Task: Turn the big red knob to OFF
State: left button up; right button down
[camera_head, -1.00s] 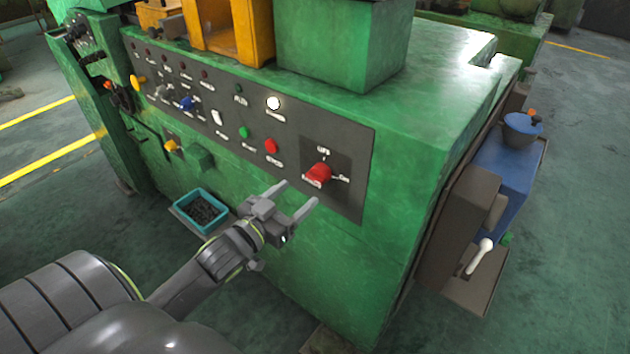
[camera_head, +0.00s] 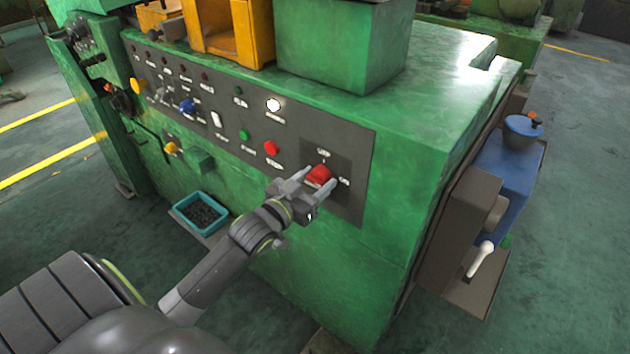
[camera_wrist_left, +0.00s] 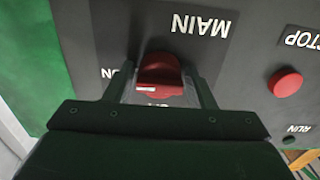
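The big red knob (camera_head: 318,175) is on a dark square plate at the right end of the machine's control panel. A label above it appears to read OFF, and an ON label is to its right. My left gripper (camera_head: 318,181) is at the knob, with one finger on each side of it. In the left wrist view, which is upside down, the red knob (camera_wrist_left: 159,72) sits between the spread fingers (camera_wrist_left: 162,88), with gaps visible beside it. A pale mark shows on the knob's lower left edge there. The label below it is partly hidden. My right gripper is not in view.
The grey panel (camera_head: 225,130) also carries a red STOP button (camera_head: 271,148), a green button (camera_head: 244,134), a lit white lamp (camera_head: 273,104) and a blue knob (camera_head: 187,105). A teal bin (camera_head: 201,212) stands low at left. A blue unit (camera_head: 505,165) juts out at right.

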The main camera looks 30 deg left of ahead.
pick_arm(q)
jog(key=c, duration=0.6)
jog(key=n+p, duration=0.2)
jog(key=p, duration=0.1)
jog(key=shift+r+n, duration=0.25)
jog(key=shift+n, duration=0.15)
jog(key=n+p, duration=0.3)
jog(key=shift+n, duration=0.3)
jog(key=n+p, duration=0.2)
jog(key=n, duration=0.3)
jog(key=shift+d+f, duration=0.1)
jog(key=n+p, duration=0.1)
jog(key=n, duration=0.5)
jog(key=shift+n, duration=0.4)
jog(key=o, duration=1)
jog(key=shift+c, duration=0.2)
